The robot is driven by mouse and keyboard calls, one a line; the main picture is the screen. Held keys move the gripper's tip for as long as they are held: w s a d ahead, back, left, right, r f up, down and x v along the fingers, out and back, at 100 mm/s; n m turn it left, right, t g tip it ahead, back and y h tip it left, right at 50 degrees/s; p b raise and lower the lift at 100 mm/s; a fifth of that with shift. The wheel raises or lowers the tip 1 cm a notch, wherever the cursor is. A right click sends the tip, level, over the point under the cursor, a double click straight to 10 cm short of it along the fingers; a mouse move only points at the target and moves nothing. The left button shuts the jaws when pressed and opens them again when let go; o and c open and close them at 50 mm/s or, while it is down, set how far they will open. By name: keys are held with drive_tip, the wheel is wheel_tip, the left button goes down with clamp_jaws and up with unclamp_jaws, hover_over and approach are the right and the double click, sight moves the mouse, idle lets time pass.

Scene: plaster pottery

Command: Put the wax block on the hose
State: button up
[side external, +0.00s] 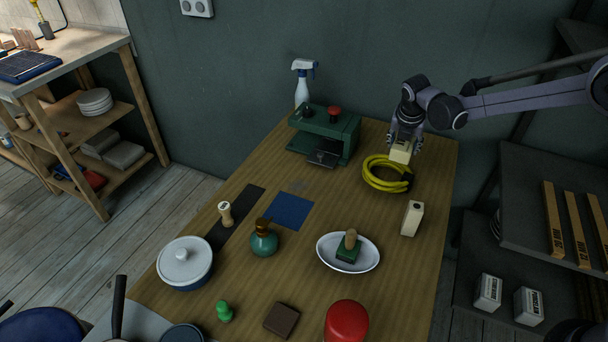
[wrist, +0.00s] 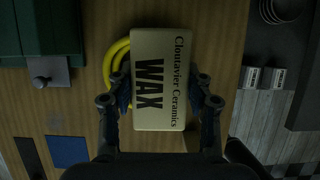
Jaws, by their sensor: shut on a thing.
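The wax block (wrist: 160,80) is a cream block printed "WAX" and fills the middle of the wrist view. My gripper (wrist: 160,98) is shut on it, one finger at each side. In the side external view my gripper (side external: 405,138) points down at the far right of the table, with the wax block (side external: 400,152) at its fingertips. The hose (side external: 378,184) is a yellow coil lying on the table. The block is at the coil's far right side; I cannot tell whether they touch. In the wrist view the hose (wrist: 117,62) shows left of the block, partly hidden behind it.
A green machine (side external: 325,136) with a red knob stands left of the hose, with a spray bottle (side external: 302,88) behind it. A cream box (side external: 412,218) stands nearer on the right. A white dish (side external: 330,262) holds a green-based stamp (side external: 347,250). Bare wood lies between.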

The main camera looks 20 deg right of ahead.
sight(389, 167)
drive_tip(key=shift+w+a+f, duration=0.65)
drive_tip(key=shift+a+f, duration=0.15)
drive_tip(key=shift+a, duration=0.2)
drive_tip(key=shift+f, duration=2)
drive_tip(key=shift+f, duration=0.1)
drive_tip(key=o, duration=1.3)
